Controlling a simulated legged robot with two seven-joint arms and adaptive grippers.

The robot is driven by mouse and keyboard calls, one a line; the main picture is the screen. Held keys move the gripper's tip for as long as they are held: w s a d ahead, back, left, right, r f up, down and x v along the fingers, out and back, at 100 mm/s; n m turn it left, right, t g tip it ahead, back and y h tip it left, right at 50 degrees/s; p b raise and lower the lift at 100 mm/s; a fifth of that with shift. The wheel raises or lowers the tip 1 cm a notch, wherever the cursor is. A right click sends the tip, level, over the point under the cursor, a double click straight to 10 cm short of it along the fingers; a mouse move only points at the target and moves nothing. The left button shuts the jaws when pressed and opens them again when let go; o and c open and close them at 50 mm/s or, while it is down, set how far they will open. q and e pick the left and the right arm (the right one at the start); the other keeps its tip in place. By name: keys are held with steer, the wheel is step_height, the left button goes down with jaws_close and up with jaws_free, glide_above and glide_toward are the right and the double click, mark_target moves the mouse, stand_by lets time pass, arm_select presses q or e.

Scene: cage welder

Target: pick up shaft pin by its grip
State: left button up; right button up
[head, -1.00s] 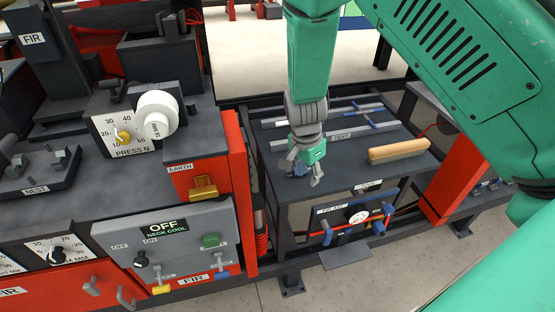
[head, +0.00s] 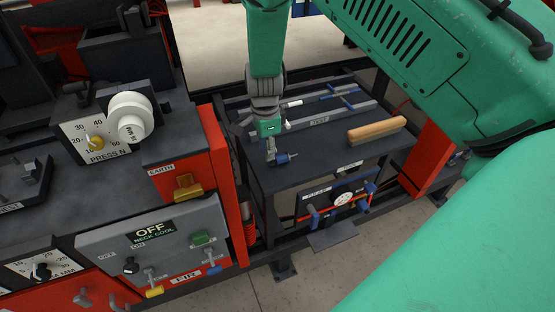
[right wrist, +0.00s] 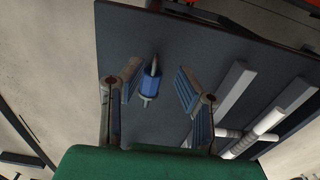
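The shaft pin appears to be a small part with a blue grip and thin metal ends. It lies on the dark shelf (head: 310,165) in the head view (head: 284,158). In the right wrist view the blue grip (right wrist: 150,82) shows between the two spread fingers, nearer the left one. My right gripper (right wrist: 158,88) is open and empty, pointing down at the shelf. In the head view the right gripper (head: 271,150) is just left of the pin and partly overlaps it. I cannot tell the exact height gap. My left gripper is not in view.
A tan wooden-looking block (head: 376,130) lies on the shelf's right. Long grey bars and blue-handled rods (head: 340,97) lie behind the gripper. A red post (head: 218,170) and the control panel (head: 160,245) stand left. A gauge unit (head: 342,199) sits below the shelf's front.

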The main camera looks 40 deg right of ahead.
mark_target(272, 165)
steer(key=f, duration=0.3)
steer(key=d+f, duration=0.1)
steer(key=shift+s+f, duration=0.15)
steer(key=shift+s, duration=0.15)
steer(key=shift+w+d+f, duration=0.1)
steer(key=shift+d+f, duration=0.15)
steer(key=shift+f, duration=0.15)
steer(key=shift+a+r, duration=0.1)
steer(key=shift+a, duration=0.1)
steer(key=shift+c, duration=0.4)
steer(key=shift+a, duration=0.25)
jaws_close()
steer(key=shift+a+r, duration=0.15)
steer(key=shift+a, duration=0.1)
steer(key=shift+d+r, duration=0.15)
steer(key=shift+d, duration=0.15)
step_height(272, 165, up, 9)
steer(key=shift+a+f, duration=0.1)
steer(key=shift+f, duration=0.05)
steer(key=shift+a+r, duration=0.2)
steer(key=shift+r, duration=0.3)
steer(key=shift+d+f, duration=0.15)
steer(key=shift+d, duration=0.4)
